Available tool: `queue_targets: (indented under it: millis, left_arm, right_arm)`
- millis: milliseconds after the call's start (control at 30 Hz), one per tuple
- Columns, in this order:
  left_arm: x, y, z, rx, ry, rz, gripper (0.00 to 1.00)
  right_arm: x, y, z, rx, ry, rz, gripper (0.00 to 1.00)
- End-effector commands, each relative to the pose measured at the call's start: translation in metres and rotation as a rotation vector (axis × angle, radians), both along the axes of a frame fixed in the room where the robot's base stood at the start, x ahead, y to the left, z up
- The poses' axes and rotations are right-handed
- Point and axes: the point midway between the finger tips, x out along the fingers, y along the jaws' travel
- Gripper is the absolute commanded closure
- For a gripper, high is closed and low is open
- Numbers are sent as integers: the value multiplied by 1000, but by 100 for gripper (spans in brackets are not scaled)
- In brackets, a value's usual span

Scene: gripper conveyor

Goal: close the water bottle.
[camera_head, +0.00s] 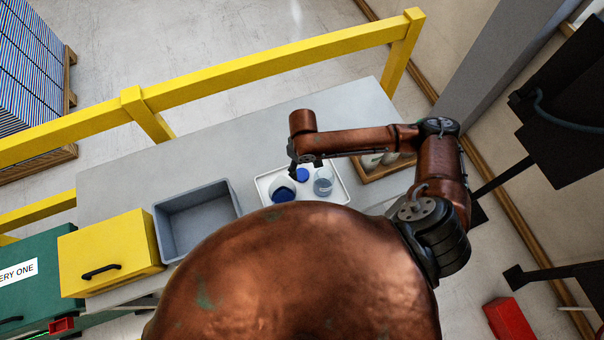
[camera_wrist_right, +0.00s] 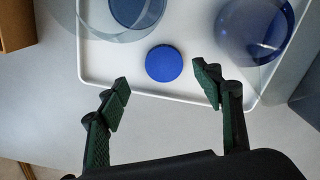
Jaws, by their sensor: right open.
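A blue round cap (camera_head: 302,174) lies flat on a white tray (camera_head: 341,200); the cap also shows in the right wrist view (camera_wrist_right: 163,63). A clear open-looking vessel with light blue contents (camera_head: 323,184) stands beside it, at upper left in the wrist view (camera_wrist_right: 137,10). A rounded clear vessel with dark blue contents (camera_head: 284,194) stands on the other side, at upper right in the wrist view (camera_wrist_right: 255,30). I cannot tell which is the water bottle. My right gripper (camera_wrist_right: 164,88) is open and empty, its fingertips to either side just short of the cap. My left gripper is not in view.
A grey bin (camera_head: 190,222) and a yellow box (camera_head: 110,252) stand left of the tray on the grey table (camera_head: 240,150). A wooden box with pale items (camera_head: 385,172) stands right of the tray. A yellow rail (camera_head: 270,67) runs behind the table.

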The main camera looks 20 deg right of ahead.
Motion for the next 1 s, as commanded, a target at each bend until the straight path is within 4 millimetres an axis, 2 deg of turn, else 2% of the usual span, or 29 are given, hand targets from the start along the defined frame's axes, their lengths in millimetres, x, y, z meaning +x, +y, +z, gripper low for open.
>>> queue_targets:
  millis: [300, 667, 1000]
  left_arm:
    - [2, 0, 2, 0, -2, -1, 39]
    - [6, 0, 2, -1, -7, -1, 39]
    - [6, 0, 2, -1, -7, -2, 39]
  right_arm:
    - [-4, 5, -43, 1, 1, 2, 40]
    - [-3, 5, -44, 0, 0, 2, 41]
    - [-3, 5, -44, 0, 0, 1, 64]
